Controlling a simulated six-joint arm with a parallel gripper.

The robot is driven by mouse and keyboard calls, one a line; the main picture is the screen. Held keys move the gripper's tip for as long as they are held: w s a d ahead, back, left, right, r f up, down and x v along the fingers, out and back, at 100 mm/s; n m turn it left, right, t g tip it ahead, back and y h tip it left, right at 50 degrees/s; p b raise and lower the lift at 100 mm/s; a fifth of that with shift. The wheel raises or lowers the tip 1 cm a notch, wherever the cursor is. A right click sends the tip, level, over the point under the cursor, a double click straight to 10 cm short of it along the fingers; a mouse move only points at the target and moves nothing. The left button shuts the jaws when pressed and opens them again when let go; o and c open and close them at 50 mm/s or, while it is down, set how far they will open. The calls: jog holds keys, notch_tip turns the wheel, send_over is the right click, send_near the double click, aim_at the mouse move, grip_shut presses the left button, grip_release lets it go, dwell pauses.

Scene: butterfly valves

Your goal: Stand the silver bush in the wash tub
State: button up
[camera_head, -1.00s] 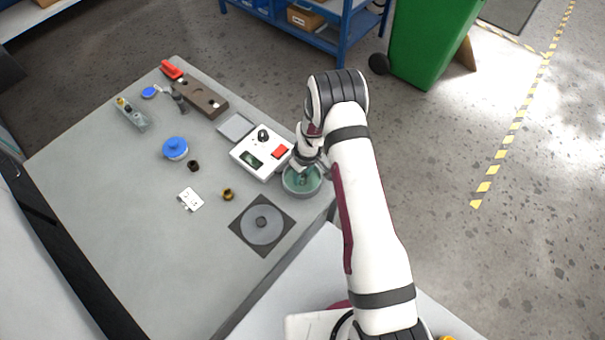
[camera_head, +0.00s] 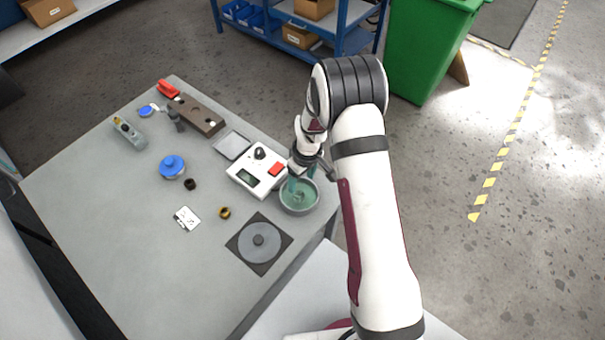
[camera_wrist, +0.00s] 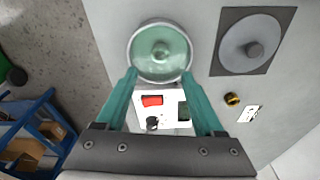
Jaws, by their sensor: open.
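The wash tub (camera_head: 317,203) is a round grey bowl with greenish liquid at the right edge of the bench; its rim also shows in the wrist view (camera_wrist: 160,23). A small round, upright-looking piece (camera_wrist: 160,50) stands near the middle of the tub. It looks like the silver bush, tinted green by the liquid; its exact seating is unclear. My gripper (camera_wrist: 159,75) is open above the tub, with its two teal fingers apart and nothing between their tips. In the head view my gripper (camera_head: 301,178) partly covers the tub.
A white box with a red button (camera_head: 246,182) stands close beside the tub. A disc on a dark square mat (camera_head: 259,240), a brass ring (camera_head: 225,213), a dark ring (camera_head: 190,184), a white card (camera_head: 187,218) and a blue-lidded pot (camera_head: 172,167) lie leftward. The bench's front left is clear.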

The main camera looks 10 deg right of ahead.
jog(key=s+d+r+m, duration=0.1)
jog(key=s+r+m, duration=0.2)
jog(key=s+r, duration=0.5)
jog(key=s+d+r+m, duration=0.1)
jog(key=s+r+m, duration=0.3)
jog(key=r, duration=0.8)
jog(key=s+r+m, duration=0.2)
jog(key=s+m, duration=0.1)
jog(key=s, duration=0.6)
jog(key=s+r+m+g+y, duration=0.1)
jog(key=s+r+m, duration=0.1)
jog(key=s, duration=0.7)
jog(key=shift+s+a+r+m, duration=0.25)
jog(key=shift+s+r+m, duration=0.15)
jog(key=shift+r, duration=0.45)
